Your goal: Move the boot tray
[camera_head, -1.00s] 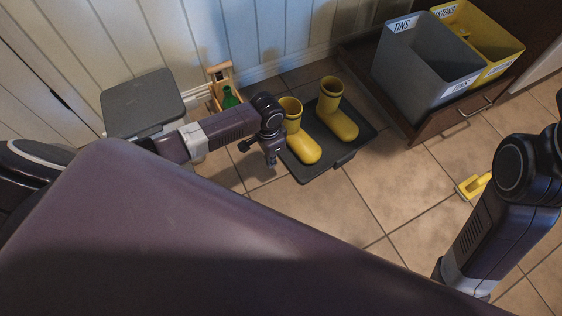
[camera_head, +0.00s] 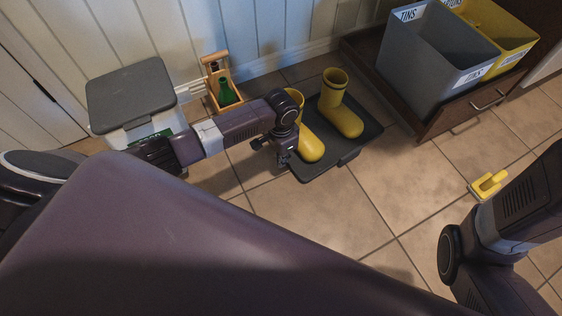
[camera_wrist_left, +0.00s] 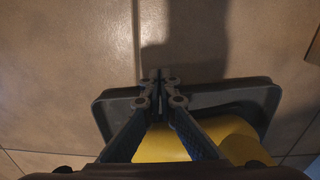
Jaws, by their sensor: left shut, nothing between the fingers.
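The boot tray (camera_head: 371,132) is dark grey and lies flat on the tiled floor near the wall, with two yellow boots (camera_head: 341,115) standing on it. My left gripper (camera_head: 283,158) is at the tray's left edge, beside the nearer boot, which my arm partly hides. In the left wrist view the shut left gripper (camera_wrist_left: 158,76) is empty, with its fingertips over the tray's rim (camera_wrist_left: 115,98); whether they touch it I cannot tell. The boots' yellow shows behind the fingers. My right arm is at the right, and its gripper is not in view.
A grey TINS bin (camera_head: 425,65) and a yellow bin (camera_head: 500,30) stand in a drawer at the upper right. A wooden carrier (camera_head: 213,72) with a green bottle (camera_head: 227,92) and a lidded bin (camera_head: 130,90) stand left. A yellow-handled object (camera_head: 487,185) lies right.

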